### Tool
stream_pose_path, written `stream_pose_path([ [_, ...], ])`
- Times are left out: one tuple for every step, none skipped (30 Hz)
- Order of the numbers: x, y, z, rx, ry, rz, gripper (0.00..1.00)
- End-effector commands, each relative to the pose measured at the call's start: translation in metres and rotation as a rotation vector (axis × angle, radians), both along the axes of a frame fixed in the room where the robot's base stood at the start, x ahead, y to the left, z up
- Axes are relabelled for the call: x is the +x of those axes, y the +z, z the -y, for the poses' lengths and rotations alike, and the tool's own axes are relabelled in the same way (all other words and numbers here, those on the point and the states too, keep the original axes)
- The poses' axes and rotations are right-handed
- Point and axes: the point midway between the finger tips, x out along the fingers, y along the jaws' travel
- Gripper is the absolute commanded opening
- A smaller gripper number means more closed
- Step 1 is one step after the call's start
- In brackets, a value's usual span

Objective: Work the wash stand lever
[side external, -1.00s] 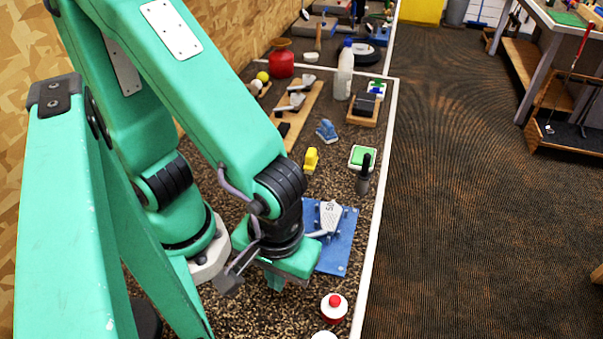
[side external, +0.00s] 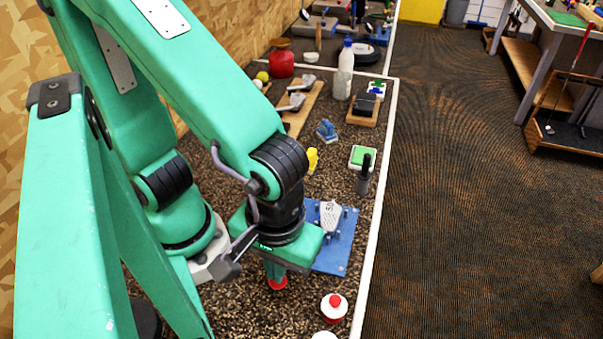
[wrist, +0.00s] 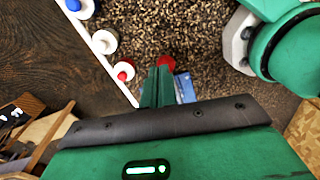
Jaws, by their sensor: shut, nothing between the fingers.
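A red round piece (side external: 278,284) shows just below my gripper's fingertips (side external: 273,274) in the side view. In the wrist view the red piece (wrist: 166,63) is right at the fingertips (wrist: 158,72). I cannot tell whether they touch. My gripper is shut and empty, fingers pointing down. No lever arm can be made out, so I cannot tell if the red piece is its end. A blue plate (side external: 343,256) carrying a grey club head (side external: 329,217) lies just behind and right of my gripper; my gripper hides its left part. A sliver of blue (wrist: 185,88) shows beside the fingers in the wrist view.
A white container with a red cap (side external: 334,306) stands at the front right, near the bench's white edge (side external: 373,235). A dark-handled tool (side external: 364,174), a green-topped block (side external: 361,157) and a yellow piece (side external: 312,158) stand farther back. Speckled bench is clear in front of my gripper.

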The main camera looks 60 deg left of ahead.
Motion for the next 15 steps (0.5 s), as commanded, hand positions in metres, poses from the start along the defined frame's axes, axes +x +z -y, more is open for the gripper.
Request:
stream_pose_path([
  [0.001, 0.007, 0.001, -0.005, 0.0, 0.002, 0.0],
  [0.001, 0.011, 0.002, -0.005, 0.0, 0.002, 0.0],
  [0.001, 0.016, 0.002, -0.005, 0.0, 0.002, 0.0],
  [0.001, 0.02, 0.002, -0.004, 0.0, 0.002, 0.0],
  [0.001, 0.023, 0.002, -0.005, 0.0, 0.002, 0.0],
  [0.001, 0.028, 0.002, -0.004, 0.0, 0.002, 0.0],
  [0.001, 0.031, 0.002, -0.004, 0.0, 0.002, 0.0],
  [0.001, 0.033, 0.002, -0.004, 0.0, 0.002, 0.0],
  [0.001, 0.037, 0.003, -0.002, 0.0, 0.002, 0.0],
  [0.001, 0.039, 0.003, -0.002, 0.0, 0.002, 0.0],
  [0.001, 0.041, 0.003, -0.002, 0.0, 0.001, 0.0],
  [0.001, 0.043, 0.003, -0.001, 0.0, 0.001, 0.0],
  [0.001, 0.044, 0.002, 0.0, 0.0, 0.0, 0.0],
  [0.001, 0.045, 0.002, 0.0, 0.0, 0.0, 0.0],
  [0.001, 0.045, 0.002, 0.0, 0.0, 0.0, 0.0],
])
